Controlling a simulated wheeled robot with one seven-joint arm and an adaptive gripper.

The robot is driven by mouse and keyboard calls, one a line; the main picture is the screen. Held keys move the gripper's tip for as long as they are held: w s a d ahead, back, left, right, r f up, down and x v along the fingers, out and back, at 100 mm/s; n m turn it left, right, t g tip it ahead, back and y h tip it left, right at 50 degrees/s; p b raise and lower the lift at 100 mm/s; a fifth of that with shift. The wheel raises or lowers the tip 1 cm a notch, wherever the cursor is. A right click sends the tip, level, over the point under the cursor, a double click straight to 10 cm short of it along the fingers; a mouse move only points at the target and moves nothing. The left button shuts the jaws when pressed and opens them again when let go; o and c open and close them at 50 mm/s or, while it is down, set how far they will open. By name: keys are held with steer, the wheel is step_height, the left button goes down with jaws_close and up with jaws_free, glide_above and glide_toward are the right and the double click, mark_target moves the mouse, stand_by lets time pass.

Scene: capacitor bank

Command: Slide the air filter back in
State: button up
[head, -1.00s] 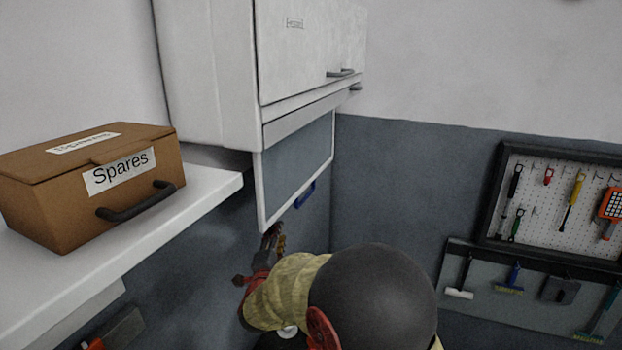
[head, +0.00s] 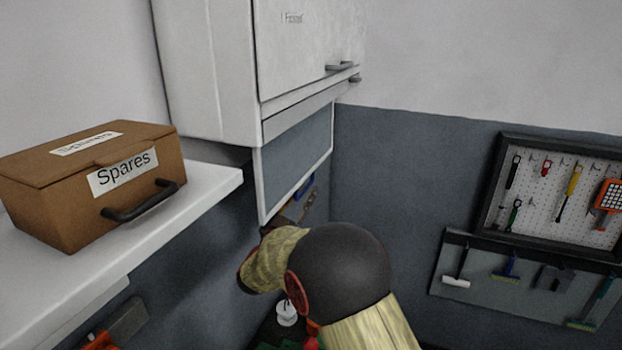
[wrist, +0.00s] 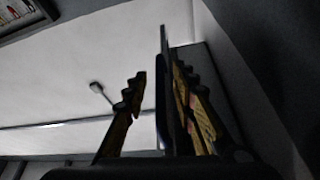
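The air filter (head: 295,158) is a grey panel in a white frame, hanging out below the white wall cabinet (head: 215,75). A blue handle (head: 309,183) shows at its lower right edge. My gripper (head: 302,207) is at the filter's lower edge, close beside the handle and partly hidden by my wrist. In the wrist view, the two fingers of my gripper (wrist: 160,78) are apart. A thin dark plate with a bluish edge, probably the filter (wrist: 164,60), stands edge-on between them, nearer the right finger. A gap shows at the left finger; contact on the right cannot be told.
A brown Spares box (head: 90,185) sits on a white shelf (head: 200,195) at the left. A pegboard with tools (head: 560,190) and a lower tool rack (head: 515,275) are on the right wall. The space between my arm and the rack is clear.

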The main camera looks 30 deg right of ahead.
mark_target(311, 182)
steer(key=x, duration=0.5)
steer(key=shift+a+p, duration=0.1)
steer(key=shift+p, duration=0.3)
steer(key=c, duration=0.4)
steer(key=shift+w+f, duration=0.1)
steer(key=shift+f, duration=0.05)
jaws_close()
